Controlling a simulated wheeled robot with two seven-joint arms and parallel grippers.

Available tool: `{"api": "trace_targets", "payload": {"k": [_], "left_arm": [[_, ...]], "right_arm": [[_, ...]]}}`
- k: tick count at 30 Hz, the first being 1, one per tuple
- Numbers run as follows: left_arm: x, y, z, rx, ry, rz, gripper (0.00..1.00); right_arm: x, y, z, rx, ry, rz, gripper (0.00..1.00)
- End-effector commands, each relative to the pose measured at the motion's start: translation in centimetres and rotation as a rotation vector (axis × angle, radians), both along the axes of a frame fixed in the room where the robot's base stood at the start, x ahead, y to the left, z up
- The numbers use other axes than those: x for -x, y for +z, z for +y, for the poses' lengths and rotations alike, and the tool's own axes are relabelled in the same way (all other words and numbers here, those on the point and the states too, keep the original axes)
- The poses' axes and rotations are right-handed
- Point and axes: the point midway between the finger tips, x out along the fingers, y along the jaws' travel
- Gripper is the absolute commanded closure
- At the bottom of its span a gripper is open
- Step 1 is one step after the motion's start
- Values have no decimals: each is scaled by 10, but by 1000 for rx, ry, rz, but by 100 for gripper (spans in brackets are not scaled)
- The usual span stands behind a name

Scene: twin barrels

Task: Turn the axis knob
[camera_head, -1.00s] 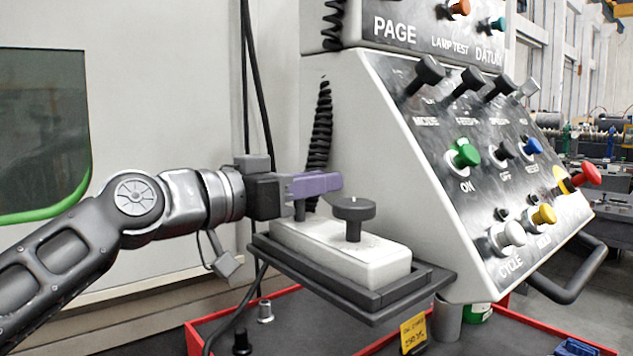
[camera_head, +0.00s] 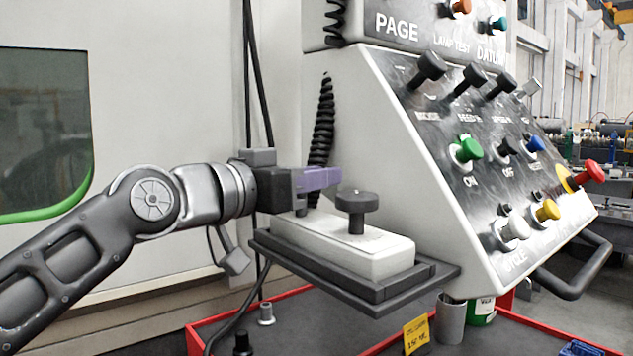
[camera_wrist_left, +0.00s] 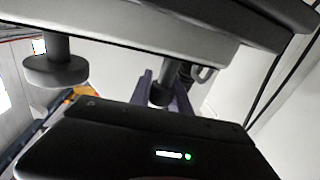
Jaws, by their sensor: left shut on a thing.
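A white control box (camera_head: 380,264) sits on a dark tray bracket beside the large panel. Two dark knobs stand up from its top. The wide round front knob (camera_head: 357,200) is clear of my gripper and also shows in the left wrist view (camera_wrist_left: 55,70). The slimmer rear knob (camera_wrist_left: 163,92) is between my left gripper's purple fingers in the left wrist view; in the head view the fingers mostly hide it. My left gripper (camera_head: 322,178) is shut on this rear knob. Which knob is the axis knob, I cannot read. My right gripper is not in view.
The sloped control panel (camera_head: 430,170) with several knobs and buttons stands close on the right. A coiled black cable (camera_head: 322,130) hangs just behind my gripper. Below is a red-edged tray (camera_head: 290,325) with small metal parts, a cup (camera_head: 450,320) and a yellow tag (camera_head: 416,335).

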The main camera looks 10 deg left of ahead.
Motion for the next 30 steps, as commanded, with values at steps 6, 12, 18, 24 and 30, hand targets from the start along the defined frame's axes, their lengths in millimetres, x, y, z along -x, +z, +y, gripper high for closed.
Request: {"api": "trace_targets", "payload": {"k": [6, 12, 18, 24, 30], "left_arm": [[0, 0, -1, 0, -2, 1, 75], [0, 0, -1, 0, -2, 1, 59], [0, 0, -1, 0, -2, 1, 55], [4, 0, 3, 1, -2, 0, 55], [26, -1, 16, 1, 0, -2, 55]], "right_arm": [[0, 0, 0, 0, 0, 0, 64], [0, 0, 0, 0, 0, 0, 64], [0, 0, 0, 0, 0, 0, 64], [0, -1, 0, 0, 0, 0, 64], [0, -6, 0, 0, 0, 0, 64]]}}
